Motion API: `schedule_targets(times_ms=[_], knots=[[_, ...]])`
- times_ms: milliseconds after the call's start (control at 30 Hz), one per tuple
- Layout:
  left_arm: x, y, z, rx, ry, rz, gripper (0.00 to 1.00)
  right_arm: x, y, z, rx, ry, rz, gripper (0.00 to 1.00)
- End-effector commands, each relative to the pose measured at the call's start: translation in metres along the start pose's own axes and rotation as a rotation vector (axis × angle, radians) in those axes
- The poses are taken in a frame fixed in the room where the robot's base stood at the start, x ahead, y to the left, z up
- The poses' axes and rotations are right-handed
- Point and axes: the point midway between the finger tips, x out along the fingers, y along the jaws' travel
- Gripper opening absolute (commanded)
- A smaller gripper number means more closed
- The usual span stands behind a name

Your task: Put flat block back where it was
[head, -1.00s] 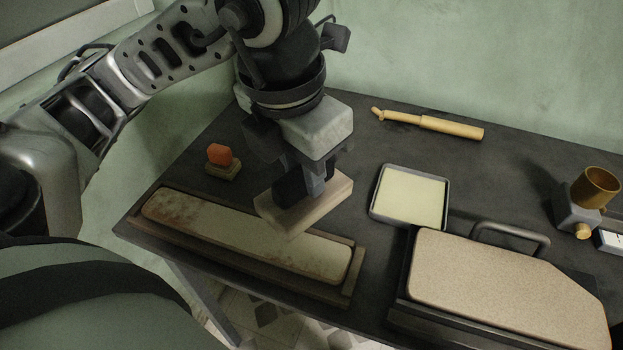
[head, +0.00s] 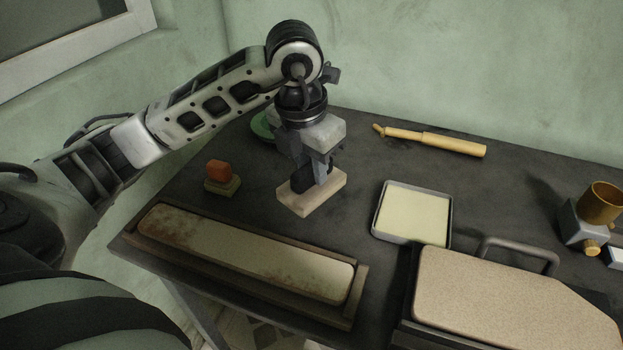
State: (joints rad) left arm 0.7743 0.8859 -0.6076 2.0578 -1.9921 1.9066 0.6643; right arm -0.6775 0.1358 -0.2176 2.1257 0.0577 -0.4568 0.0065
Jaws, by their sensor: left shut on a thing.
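The flat block (head: 312,197) is a pale, light wooden rectangular piece. It is at the middle of the dark table, between the small orange-topped block and the square tray. My left gripper (head: 312,181) points down and is shut on the flat block from above. The block looks level and is at or very near the table surface; I cannot tell whether it touches. The gripper's fingers hide part of its top. My right gripper is not in view.
A long stained board (head: 245,252) lies in a wooden tray at the front left. An orange-topped block (head: 219,173), a square tray (head: 376,229) with a pale pad, a beige board (head: 505,300) with a handle, a wooden-handled tool (head: 453,144) and a brass cup (head: 601,203) stand around.

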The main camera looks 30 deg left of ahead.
Motion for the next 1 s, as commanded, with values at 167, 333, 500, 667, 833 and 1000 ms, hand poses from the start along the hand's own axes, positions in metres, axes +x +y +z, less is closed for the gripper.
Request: schedule_targets(times_ms=[167,333,500,667,833,1000], knots=[[0.018,0.007,0.004,0.000,0.005,0.000,0.00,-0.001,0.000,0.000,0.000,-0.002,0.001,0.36],[0.039,0.006,0.001,0.001,0.002,-0.001,0.00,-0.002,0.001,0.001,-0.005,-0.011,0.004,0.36],[0.042,0.006,0.001,0.002,-0.003,0.001,0.00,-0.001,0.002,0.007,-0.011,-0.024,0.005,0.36],[0.043,0.006,0.001,0.001,-0.002,0.001,0.00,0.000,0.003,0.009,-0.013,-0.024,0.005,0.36],[0.045,0.006,0.000,0.001,-0.001,0.000,0.43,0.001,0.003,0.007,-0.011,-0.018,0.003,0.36],[0.045,0.006,0.000,0.001,-0.001,0.000,0.45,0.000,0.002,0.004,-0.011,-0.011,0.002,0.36]])
